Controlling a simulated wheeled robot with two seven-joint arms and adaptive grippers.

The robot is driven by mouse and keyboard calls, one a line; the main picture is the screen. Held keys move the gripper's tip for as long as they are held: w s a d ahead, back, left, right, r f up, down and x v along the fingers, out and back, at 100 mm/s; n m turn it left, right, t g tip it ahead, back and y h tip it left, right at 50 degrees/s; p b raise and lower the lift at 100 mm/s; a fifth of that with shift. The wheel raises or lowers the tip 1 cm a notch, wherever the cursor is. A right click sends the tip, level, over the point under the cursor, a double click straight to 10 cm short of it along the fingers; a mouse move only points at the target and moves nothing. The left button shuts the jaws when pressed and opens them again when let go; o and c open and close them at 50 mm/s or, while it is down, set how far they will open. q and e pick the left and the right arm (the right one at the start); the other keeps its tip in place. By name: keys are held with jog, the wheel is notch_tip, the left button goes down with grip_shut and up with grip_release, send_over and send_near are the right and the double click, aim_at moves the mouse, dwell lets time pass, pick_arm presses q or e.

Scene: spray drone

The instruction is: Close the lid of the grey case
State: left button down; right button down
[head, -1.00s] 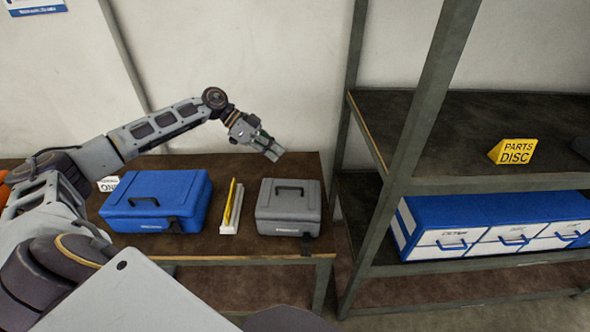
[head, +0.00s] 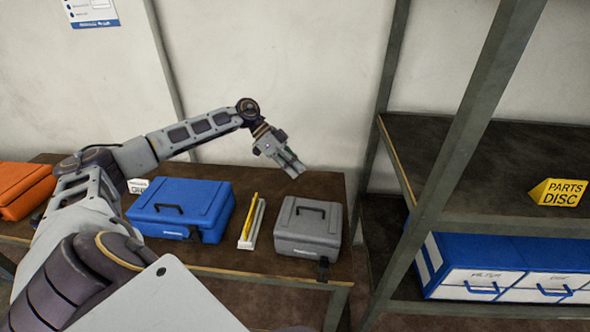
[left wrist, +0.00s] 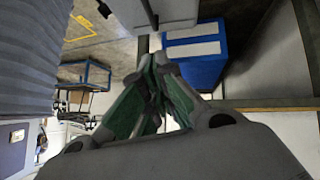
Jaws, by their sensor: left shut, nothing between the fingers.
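The grey case (head: 309,230) stands on the brown table, right of the blue case, with its lid down and its handle on top. A dark latch hangs at its front right. My left gripper (head: 297,170) is above and behind the grey case, apart from it, with its fingers pointing down to the right. In the left wrist view, the left gripper's green-padded fingers (left wrist: 155,75) are together with nothing between them. A grey piece, perhaps the case, shows at the top of that view. My right gripper is not in view.
A blue case (head: 180,208) and a white holder with a yellow stick (head: 251,222) stand left of the grey case. An orange case (head: 22,188) is at far left. A metal shelf (head: 480,145) with blue drawers (head: 510,255) and a yellow sign (head: 559,193) stands right.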

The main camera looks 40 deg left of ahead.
pick_arm(q)
jog(key=p, duration=0.1)
send_over(310, 214)
jog(key=w, duration=0.1)
notch_tip(310, 214, down, 6)
jog(key=shift+s+a+f+p, duration=0.15)
jog(key=shift+f+p, duration=0.2)
jog(key=shift+f, duration=0.4)
jog(key=shift+s+f, duration=0.25)
jog(key=shift+f, duration=0.8)
jog(key=shift+f+p, duration=0.15)
jog(key=shift+p, duration=0.15)
